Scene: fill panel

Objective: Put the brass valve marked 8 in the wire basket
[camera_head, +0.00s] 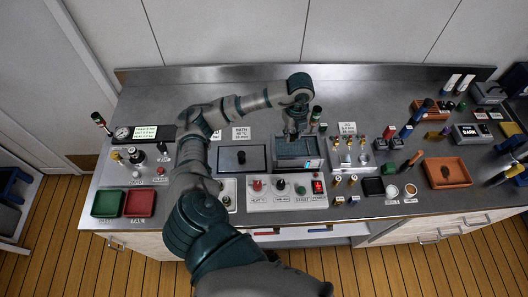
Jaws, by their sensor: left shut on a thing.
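My left gripper (293,132) reaches in from the left and points down over the back part of an open dark tank (314,147). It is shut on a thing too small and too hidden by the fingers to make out. A mesh-like dark shape in the tank may be the wire basket (295,153); its edges are hard to tell. Several small brass valves (349,141) stand in a rack right of the tank, and more brass pieces (338,181) stand in front of it. No number is readable on any of them. My right gripper is not in view.
A dark covered tank (241,158) sits left of the open one. A control panel (284,190) with knobs and a red switch lies in front. Green (107,203) and red (140,203) trays are at the front left. Tools and an orange tray (447,172) crowd the right.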

